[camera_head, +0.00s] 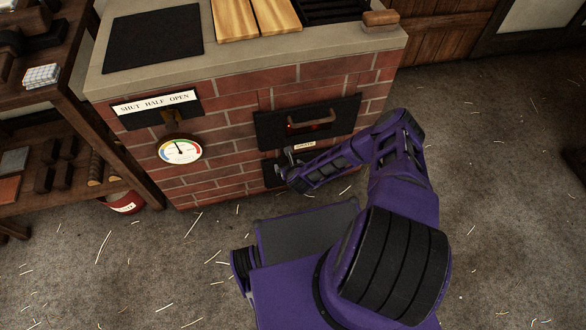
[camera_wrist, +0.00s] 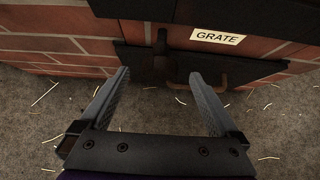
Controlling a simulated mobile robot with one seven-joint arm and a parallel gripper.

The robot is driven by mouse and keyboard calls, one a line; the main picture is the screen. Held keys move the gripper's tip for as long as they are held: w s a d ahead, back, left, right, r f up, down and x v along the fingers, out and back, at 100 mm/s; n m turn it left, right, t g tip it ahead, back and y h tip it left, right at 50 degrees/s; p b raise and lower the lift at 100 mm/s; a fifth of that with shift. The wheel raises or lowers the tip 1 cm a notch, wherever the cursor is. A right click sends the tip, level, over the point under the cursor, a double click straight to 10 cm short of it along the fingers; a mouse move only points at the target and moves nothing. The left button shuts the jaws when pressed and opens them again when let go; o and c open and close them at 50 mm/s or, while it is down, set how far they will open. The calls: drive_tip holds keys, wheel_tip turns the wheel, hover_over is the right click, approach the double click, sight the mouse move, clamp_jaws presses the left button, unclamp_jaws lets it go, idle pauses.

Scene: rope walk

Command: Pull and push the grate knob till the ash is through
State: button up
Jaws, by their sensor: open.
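The GRATE label (camera_wrist: 218,37) is on the brick front in the wrist view, and it also shows small in the head view (camera_head: 305,146). A dark knob-like piece (camera_wrist: 161,42) stands out to the left of the label, between the lines of my fingers and beyond their tips. My gripper (camera_wrist: 160,76) is open with nothing between its fingers. In the head view my gripper (camera_head: 287,166) is low at the stove front, and it partly hides the dark plate there. A brown handle (camera_wrist: 226,80) shows low on the right behind my right finger. No ash is visible.
The brick stove (camera_head: 225,135) has a dark firebox door (camera_head: 308,122) with a handle and a small red glow above my gripper. A dial gauge (camera_head: 180,150) and a SHUT HALF OPEN plate (camera_head: 155,103) are left. A wooden shelf (camera_head: 130,165) stands at far left. Straw litters the floor.

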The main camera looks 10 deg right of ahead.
drive_tip(key=p+v, duration=0.2)
drive_tip(key=v, duration=0.9)
drive_tip(key=shift+s+r, duration=0.2)
drive_tip(key=shift+r, duration=0.05)
drive_tip(key=shift+f, duration=0.1)
